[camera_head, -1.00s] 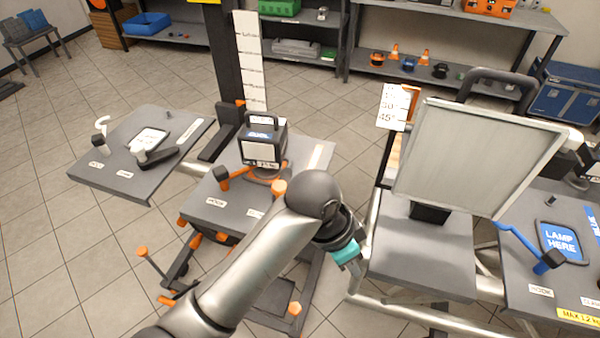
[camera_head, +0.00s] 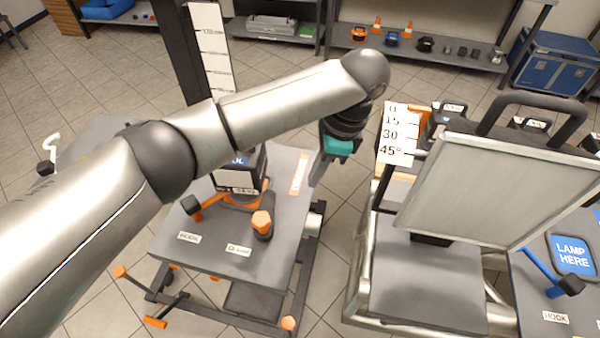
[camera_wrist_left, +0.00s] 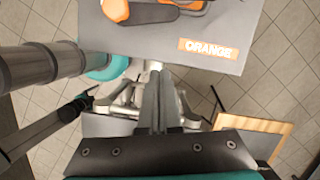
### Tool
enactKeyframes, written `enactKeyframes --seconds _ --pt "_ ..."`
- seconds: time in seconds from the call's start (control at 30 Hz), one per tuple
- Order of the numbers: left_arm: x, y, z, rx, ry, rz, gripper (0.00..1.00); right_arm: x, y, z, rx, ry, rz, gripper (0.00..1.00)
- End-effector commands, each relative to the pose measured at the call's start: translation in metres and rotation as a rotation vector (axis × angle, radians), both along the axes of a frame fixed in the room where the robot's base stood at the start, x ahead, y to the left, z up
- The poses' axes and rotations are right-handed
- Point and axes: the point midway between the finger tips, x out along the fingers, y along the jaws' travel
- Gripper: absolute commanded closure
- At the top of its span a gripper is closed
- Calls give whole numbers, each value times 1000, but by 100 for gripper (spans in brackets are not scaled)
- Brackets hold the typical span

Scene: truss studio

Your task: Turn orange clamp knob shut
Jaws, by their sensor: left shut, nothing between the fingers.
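The clamp knob (camera_head: 262,222) has an orange top on a dark stem. It stands near the front right of a grey table (camera_head: 215,255), by a small white label. In the left wrist view an orange and black part, seemingly this knob (camera_wrist_left: 115,10), is cut by the top edge. My left gripper (camera_head: 318,172) is over the table's right edge, beyond and to the right of the knob and apart from it. In the left wrist view its fingers (camera_wrist_left: 157,72) are together and empty. My right gripper is not in view.
A black lamp (camera_head: 238,178) stands on the table behind my left arm, with an orange-tipped hook lever (camera_head: 192,207) beside it. An orange label strip (camera_head: 300,173) lies at the right edge. A grey panel (camera_head: 495,185) stands on another table to the right, across a gap.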

Motion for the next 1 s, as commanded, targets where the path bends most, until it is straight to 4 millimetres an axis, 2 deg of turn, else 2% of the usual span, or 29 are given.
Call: enactKeyframes --seconds 0.03,0.17,0.43,0.5,0.7,1.0 --pt "0 3 -9 1 3 2 100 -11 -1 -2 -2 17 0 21" --pt "0 9 -34 2 2 3 100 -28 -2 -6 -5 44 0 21" --pt "1 23 -92 0 2 3 100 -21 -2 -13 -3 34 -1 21" --pt "3 35 -87 -1 -2 3 100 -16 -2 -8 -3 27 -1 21" --pt "4 55 -86 -1 -2 3 100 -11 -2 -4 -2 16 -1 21" --pt "4 62 -87 -3 -1 1 100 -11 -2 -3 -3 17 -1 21"
